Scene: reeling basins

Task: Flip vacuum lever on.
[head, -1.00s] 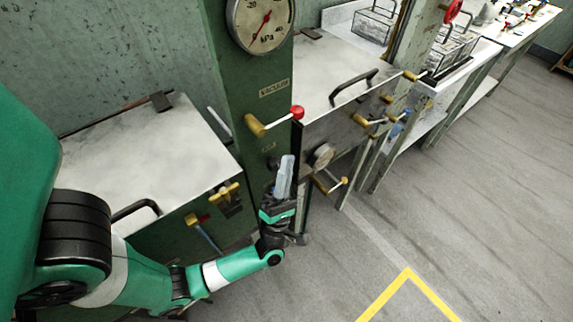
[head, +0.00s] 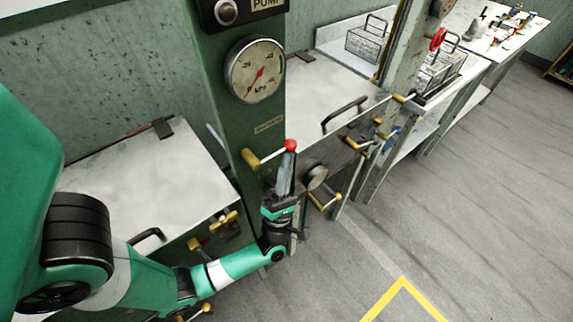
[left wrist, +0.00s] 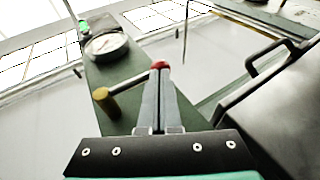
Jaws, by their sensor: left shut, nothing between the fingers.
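The vacuum lever is a pale rod on a brass pivot (head: 251,158) with a red knob (head: 290,145), on the green column (head: 225,110) below the gauge. It sticks out to the right, close to level. My left gripper (head: 287,156) is shut and empty, pointing up with its tips just under the red knob. In the left wrist view the red knob (left wrist: 160,65) shows just beyond the fingertips (left wrist: 160,78), with the brass pivot (left wrist: 106,101) to the left. I cannot tell whether the tips touch the knob. My right gripper is not in view.
A pressure gauge (head: 255,69) and a pump switch box (head: 229,12) sit higher on the column. Lidded basins with black handles (head: 345,113) stand on both sides. Brass taps (head: 222,219) stick out at the front. The floor at right is open.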

